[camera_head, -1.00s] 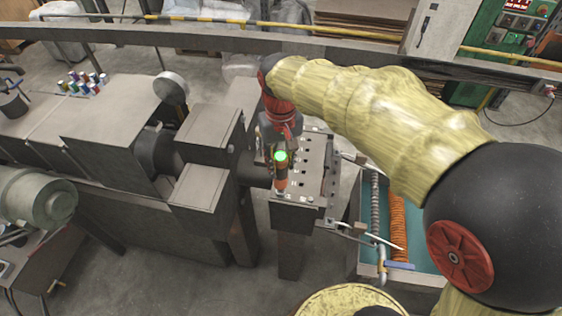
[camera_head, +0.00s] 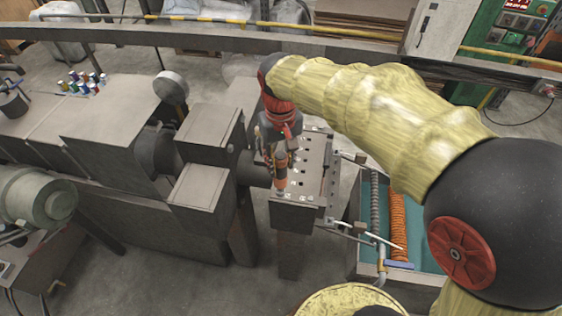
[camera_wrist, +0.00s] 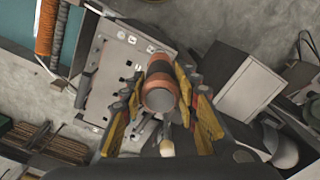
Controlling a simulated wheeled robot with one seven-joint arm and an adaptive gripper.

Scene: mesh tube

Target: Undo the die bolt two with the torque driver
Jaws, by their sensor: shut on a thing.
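My gripper (camera_head: 272,150) is over the near left part of the grey die block (camera_head: 318,152), shut on the torque driver (camera_head: 281,172). The driver is orange and dark and points down, with its lower end at the block's near left top. Several small bolts or holes show on the block's top, also seen in the wrist view (camera_wrist: 102,85). The driver and fingers hide the bolt under the tip, so I cannot tell whether the tip is seated.
The large grey machine (camera_head: 120,115) stands left of the block. Thin rods (camera_head: 345,229) stick out on the block's right. A teal-lined tray (camera_head: 425,262) with an orange coiled hose (camera_head: 397,215) is at the right.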

